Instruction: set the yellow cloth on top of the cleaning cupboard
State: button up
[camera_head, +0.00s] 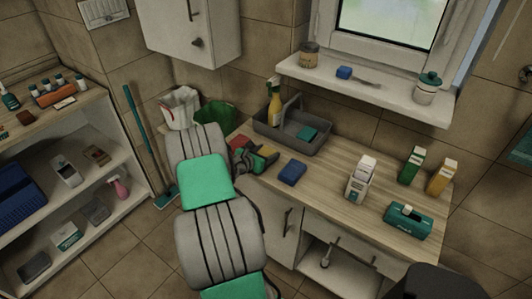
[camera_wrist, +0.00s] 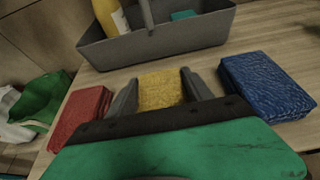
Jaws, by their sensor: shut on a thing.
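My gripper (camera_wrist: 160,88) is shut on the yellow cloth (camera_wrist: 160,92), a small rough yellow block between its fingers. In the head view the yellow cloth (camera_head: 271,153) shows at the left end of the wooden counter, partly hidden by my gripper (camera_head: 264,159). I cannot tell whether it touches the counter. A red block (camera_wrist: 80,115) is close on its left and a blue block (camera_wrist: 266,85) on its right. Which unit is the cleaning cupboard is not marked: the counter (camera_head: 335,205) has a cupboard below, an open shelf unit (camera_head: 88,122) stands left, and a white cupboard (camera_head: 196,30) hangs on the wall.
A grey caddy (camera_head: 292,135) with a yellow bottle stands just behind my gripper. A white dispenser (camera_head: 361,180), a teal box (camera_head: 408,220) and two cartons crowd the counter's right. White and green bags hang at its left end. The shelf unit's top holds bottles and an orange holder (camera_head: 56,94).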

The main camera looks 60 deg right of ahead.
jog(key=shift+f, duration=0.25)
jog(key=o, duration=1.3)
jog(key=shift+r, duration=0.15)
jog(key=shift+o, duration=0.2)
